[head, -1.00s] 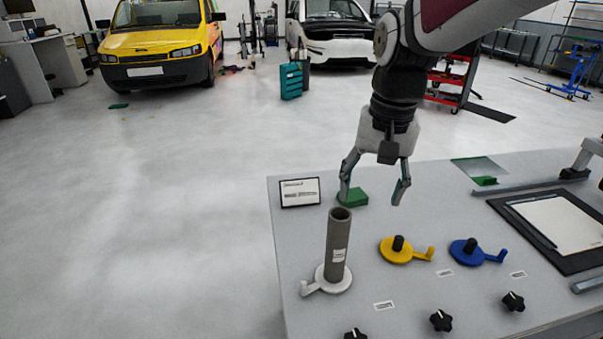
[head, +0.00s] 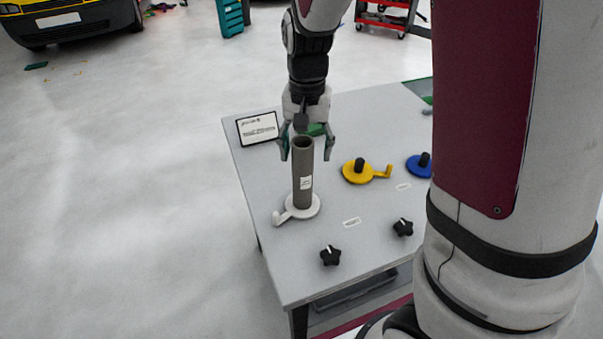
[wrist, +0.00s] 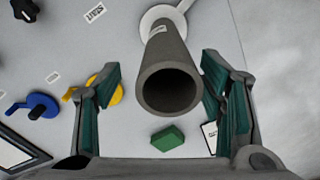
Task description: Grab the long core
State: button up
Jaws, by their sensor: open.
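The long core (head: 303,178) is a grey-brown tube with a small white label. It stands upright on a white round holder (head: 312,209) with a side hook, near the left part of the table. My gripper (head: 306,151) is open above it, with its fingers on either side of the tube's top in the head view. In the wrist view the core's hollow end (wrist: 169,89) faces the camera between the two open fingers of my gripper (wrist: 166,98). Gaps show between the core and both fingers.
On the table (head: 250,182), a yellow holder (head: 358,173) and a blue holder (head: 420,165) stand right of the core. Black star knobs (head: 330,256) lie in front. A framed sign (head: 258,128) and a green block (wrist: 167,139) are close by. My arm hides the table's right side.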

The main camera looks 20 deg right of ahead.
aim_at(302, 167)
jog(key=f, duration=0.5)
jog(key=shift+a, duration=0.4)
jog(key=c, duration=1.3)
